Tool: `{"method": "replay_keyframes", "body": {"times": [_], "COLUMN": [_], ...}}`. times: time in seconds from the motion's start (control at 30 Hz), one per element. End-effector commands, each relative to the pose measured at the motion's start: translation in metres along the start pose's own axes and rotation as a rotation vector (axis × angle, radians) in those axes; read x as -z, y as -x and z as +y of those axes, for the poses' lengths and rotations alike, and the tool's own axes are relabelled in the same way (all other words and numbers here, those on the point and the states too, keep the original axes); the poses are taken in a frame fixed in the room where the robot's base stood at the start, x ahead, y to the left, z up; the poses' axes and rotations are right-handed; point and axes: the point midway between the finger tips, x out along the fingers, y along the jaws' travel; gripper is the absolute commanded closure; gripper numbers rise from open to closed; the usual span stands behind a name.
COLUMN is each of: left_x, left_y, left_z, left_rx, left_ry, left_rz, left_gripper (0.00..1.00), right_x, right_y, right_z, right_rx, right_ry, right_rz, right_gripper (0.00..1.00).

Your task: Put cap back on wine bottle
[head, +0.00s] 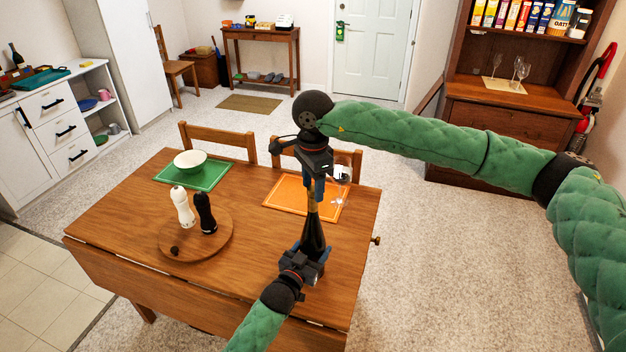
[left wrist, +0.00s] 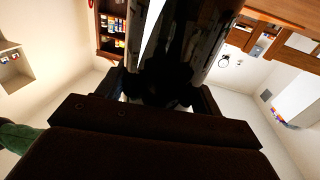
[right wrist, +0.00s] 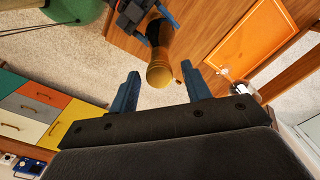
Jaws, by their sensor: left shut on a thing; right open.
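The dark wine bottle (head: 314,240) stands upright over the near right part of the table, with a gold neck. My left gripper (head: 304,262) is shut on its lower body; in the left wrist view the dark bottle (left wrist: 182,45) fills the space between the fingers. My right gripper (head: 316,187) points down just above the bottle's top, open. In the right wrist view, the gold bottle top (right wrist: 160,74) shows between the spread blue fingertips, apart from both. I cannot tell whether this round top is a cap. A small dark round piece (head: 175,250) lies on the round wooden board.
The wooden table (head: 120,220) bears the round board (head: 220,238) with a white mill (head: 183,208) and a black mill (head: 206,212). A white bowl (head: 190,162) sits on a green mat (head: 215,180). A glass (head: 342,172) stands by the orange mat (head: 285,195), behind my right gripper.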

Motion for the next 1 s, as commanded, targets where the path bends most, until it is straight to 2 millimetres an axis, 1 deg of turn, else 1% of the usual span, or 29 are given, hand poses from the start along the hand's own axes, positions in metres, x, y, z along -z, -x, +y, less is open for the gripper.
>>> {"method": "replay_keyframes", "body": {"times": [0.07, 0.1, 0.17, 0.3, 0.33, 0.57, 0.67, 0.77, 0.9, 1.0], "left_x": [0.0000, 0.0000, 0.0000, 0.0000, 0.0000, 0.0000, 0.0000, 0.0000, 0.0000, 0.0001], "left_y": [0.0000, 0.0000, 0.0000, 0.0000, 0.0000, 0.0000, 0.0001, 0.0001, 0.0001, 0.0001], "left_z": [-0.0004, -0.0004, -0.0004, -0.0004, -0.0003, -0.0002, -0.0001, 0.0000, 0.0002, 0.0003], "left_rx": [0.000, 0.000, 0.000, 0.000, 0.000, 0.000, 0.000, 0.000, 0.000, 0.000], "left_ry": [-0.001, -0.001, -0.001, -0.001, -0.001, -0.001, -0.002, -0.002, -0.002, -0.002], "left_rz": [0.000, 0.000, 0.000, 0.000, 0.000, 0.000, 0.000, 0.000, 0.000, 0.000], "left_gripper": [0.98, 0.98, 0.98, 0.98, 0.98, 0.98, 0.98, 0.98, 0.98, 0.98], "right_x": [0.0000, 0.0000, 0.0000, 0.0000, 0.0000, 0.0000, 0.0000, -0.0001, -0.0002, -0.0002], "right_y": [0.0001, 0.0001, 0.0002, 0.0003, 0.0003, 0.0003, 0.0003, 0.0002, 0.0002, 0.0002], "right_z": [0.0000, 0.0000, 0.0001, 0.0000, 0.0000, -0.0001, -0.0001, -0.0001, -0.0002, -0.0003], "right_rx": [0.000, 0.000, 0.000, 0.000, 0.000, 0.000, 0.000, 0.000, 0.000, 0.000], "right_ry": [0.000, 0.000, 0.000, 0.000, 0.000, -0.004, -0.050, -0.156, -0.344, -0.430], "right_rz": [0.000, 0.000, 0.000, 0.000, 0.000, 0.000, 0.000, 0.000, -0.001, -0.001], "right_gripper": [0.52, 0.56, 0.68, 0.95, 0.99, 1.00, 1.00, 1.00, 1.00, 1.00]}}
